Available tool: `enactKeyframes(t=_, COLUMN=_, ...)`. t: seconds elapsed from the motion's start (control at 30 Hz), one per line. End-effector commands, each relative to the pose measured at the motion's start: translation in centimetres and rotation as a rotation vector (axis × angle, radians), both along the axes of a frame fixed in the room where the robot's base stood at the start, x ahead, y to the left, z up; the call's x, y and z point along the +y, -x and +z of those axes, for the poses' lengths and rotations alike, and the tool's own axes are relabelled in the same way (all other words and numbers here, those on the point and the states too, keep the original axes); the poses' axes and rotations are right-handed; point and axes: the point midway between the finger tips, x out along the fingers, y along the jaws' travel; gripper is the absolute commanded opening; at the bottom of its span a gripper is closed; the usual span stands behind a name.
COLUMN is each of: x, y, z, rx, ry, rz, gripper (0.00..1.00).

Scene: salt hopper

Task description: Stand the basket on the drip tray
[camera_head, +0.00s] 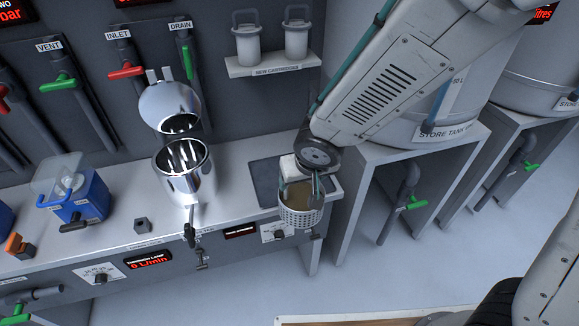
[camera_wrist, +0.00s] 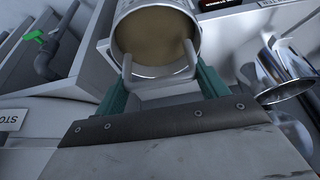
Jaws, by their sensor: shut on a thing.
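The basket (camera_head: 301,216) is a pale perforated cup with a brownish interior and a raised handle. My gripper (camera_head: 302,187) is shut on the handle from above and holds the basket about upright. In the wrist view, the basket (camera_wrist: 123,52) shows at the top with its handle between the green fingers of my gripper (camera_wrist: 162,80). The drip tray (camera_head: 266,180) is a dark rectangle at the right end of the counter. The basket overlaps its front right part in the head view; its underside is hidden, and I cannot tell whether it touches anything.
An open shiny metal housing (camera_head: 187,178) with its lid tilted back stands left of the tray. A blue box (camera_head: 78,203) with a clear lid sits further left. A cartridge shelf (camera_head: 270,66) hangs behind. The store tank's stand (camera_head: 425,155) is at the right.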

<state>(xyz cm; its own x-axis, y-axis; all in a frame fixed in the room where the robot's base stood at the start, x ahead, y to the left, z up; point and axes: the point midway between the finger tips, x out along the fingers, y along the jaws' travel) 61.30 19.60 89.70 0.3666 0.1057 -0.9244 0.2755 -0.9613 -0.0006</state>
Motion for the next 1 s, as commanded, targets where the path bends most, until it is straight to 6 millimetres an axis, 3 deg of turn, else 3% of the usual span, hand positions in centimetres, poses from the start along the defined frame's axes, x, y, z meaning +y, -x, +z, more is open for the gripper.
enactKeyframes(t=0.27, x=0.3, y=-2.2, z=-0.2, rx=0.0, ry=-0.001, rz=-0.004, gripper=0.16)
enactKeyframes(t=0.8, x=2.3, y=-13.8, z=-1.3, rx=-0.002, ry=-0.001, rz=0.0, gripper=0.16)
enactKeyframes(t=1.0, x=2.6, y=-15.7, z=-1.5, rx=-0.001, ry=-0.001, rz=0.001, gripper=0.16)
